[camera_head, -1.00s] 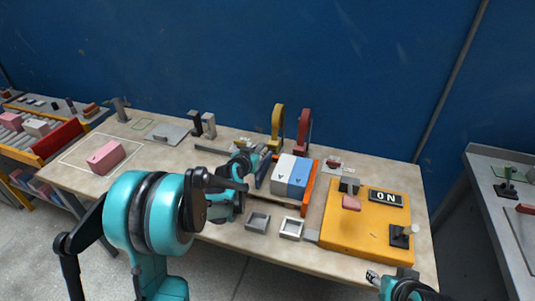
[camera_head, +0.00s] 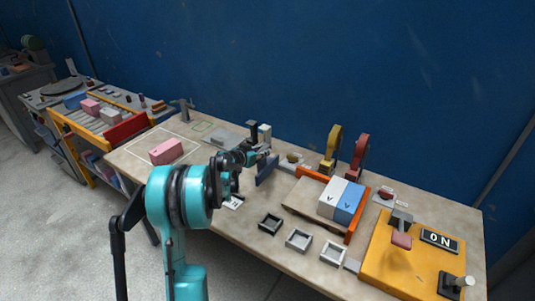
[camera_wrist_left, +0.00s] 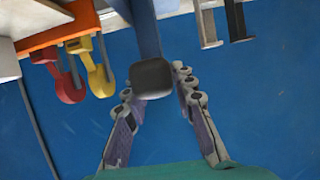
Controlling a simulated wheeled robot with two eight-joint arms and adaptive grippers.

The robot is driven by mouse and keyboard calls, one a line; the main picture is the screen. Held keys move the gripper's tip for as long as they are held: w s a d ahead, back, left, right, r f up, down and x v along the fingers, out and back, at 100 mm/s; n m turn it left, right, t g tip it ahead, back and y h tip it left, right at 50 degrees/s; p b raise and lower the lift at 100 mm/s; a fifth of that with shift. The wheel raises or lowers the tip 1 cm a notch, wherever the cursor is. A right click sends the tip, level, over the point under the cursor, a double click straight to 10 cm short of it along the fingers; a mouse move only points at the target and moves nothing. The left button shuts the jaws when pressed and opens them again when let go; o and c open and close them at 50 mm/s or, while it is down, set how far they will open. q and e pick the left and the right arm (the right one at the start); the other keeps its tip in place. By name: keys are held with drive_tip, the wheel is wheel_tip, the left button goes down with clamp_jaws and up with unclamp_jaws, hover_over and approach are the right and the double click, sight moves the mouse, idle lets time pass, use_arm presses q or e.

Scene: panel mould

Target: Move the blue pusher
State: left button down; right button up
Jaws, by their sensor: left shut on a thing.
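The blue pusher (camera_head: 267,171) is a dark blue upright plate on the table, left of the wooden board (camera_head: 300,197). In the left wrist view its blue bar (camera_wrist_left: 146,32) ends in a dark square knob (camera_wrist_left: 152,78). My left gripper (camera_head: 257,157) is at the pusher's left side, and in the wrist view its fingers (camera_wrist_left: 154,85) are around the knob. A white block and a blue block (camera_head: 349,203) stand side by side on the board's right part, apart from the pusher. My right gripper is out of view.
An orange rail (camera_head: 358,215) edges the board. Yellow (camera_head: 331,150) and red (camera_head: 359,155) clamp-like parts stand behind it. Several square trays (camera_head: 299,240) lie in front. A yellow panel (camera_head: 390,265) with an ON sign is at right, a pink block (camera_head: 166,152) at left.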

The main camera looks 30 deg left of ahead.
use_arm(q)
drive_tip(key=shift+a, duration=0.2)
drive_tip(key=c, duration=1.2)
unclamp_jaws()
drive_tip(key=shift+a, duration=0.15)
drive_tip(key=shift+s, duration=0.1)
drive_tip(key=v, duration=1.1)
drive_tip(key=shift+s+r, duration=0.2)
drive_tip(key=shift+s, duration=0.15)
